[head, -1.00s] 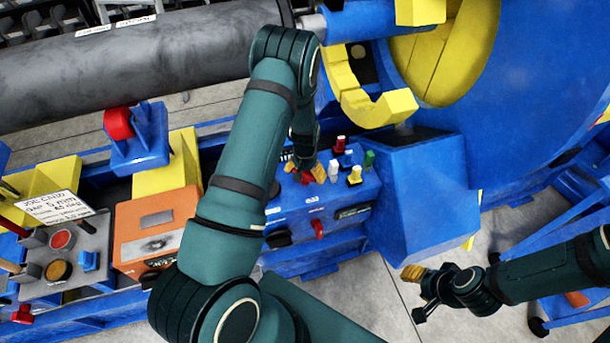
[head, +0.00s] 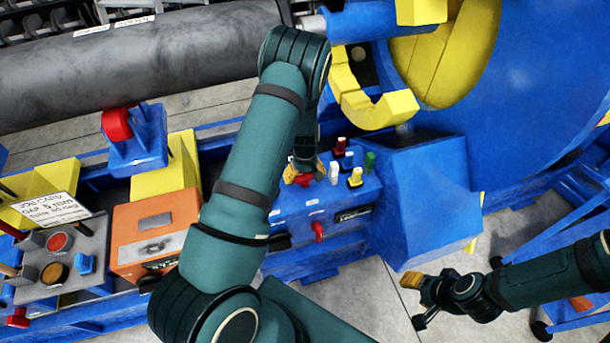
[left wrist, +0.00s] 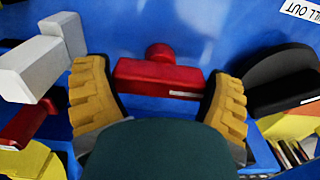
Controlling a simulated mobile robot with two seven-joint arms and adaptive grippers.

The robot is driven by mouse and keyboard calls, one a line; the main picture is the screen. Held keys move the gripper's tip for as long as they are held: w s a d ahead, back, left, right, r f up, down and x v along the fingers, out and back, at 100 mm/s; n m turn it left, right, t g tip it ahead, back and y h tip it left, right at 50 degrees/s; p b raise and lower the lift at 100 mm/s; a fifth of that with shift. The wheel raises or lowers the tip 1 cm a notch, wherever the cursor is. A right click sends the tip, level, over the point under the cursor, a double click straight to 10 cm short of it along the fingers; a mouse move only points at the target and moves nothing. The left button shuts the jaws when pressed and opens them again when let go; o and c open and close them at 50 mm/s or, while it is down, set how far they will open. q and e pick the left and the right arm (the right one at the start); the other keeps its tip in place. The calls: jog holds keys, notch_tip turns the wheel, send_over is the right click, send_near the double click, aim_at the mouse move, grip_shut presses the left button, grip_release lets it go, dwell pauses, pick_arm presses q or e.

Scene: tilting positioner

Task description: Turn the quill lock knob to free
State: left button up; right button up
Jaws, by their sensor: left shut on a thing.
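A red bar-shaped knob (left wrist: 158,78) with a round red hub sits on the blue panel in the left wrist view. I take it for the quill lock knob, though no label on it is readable. My left gripper (left wrist: 160,92) has its yellow ribbed fingertips at the bar's two ends and is shut on it. In the head view, my left gripper (head: 304,172) is over the blue control box (head: 290,208), and the red knob (head: 304,181) partly shows below it. My right gripper (head: 416,300) is apart from the machine over the floor, fingers spread and empty.
Close beside the held knob stand a white knob (left wrist: 35,68), another red one (left wrist: 25,122) and a black one (left wrist: 282,75). A green knob (head: 370,160) and a yellow knob (head: 355,178) stand farther right. A red lever (head: 318,231) is on the box front.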

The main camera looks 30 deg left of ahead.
dwell(0.5)
pick_arm(q)
jog(key=o, duration=0.9)
jog(key=shift+r, duration=0.15)
notch_tip(320, 180, up, 12)
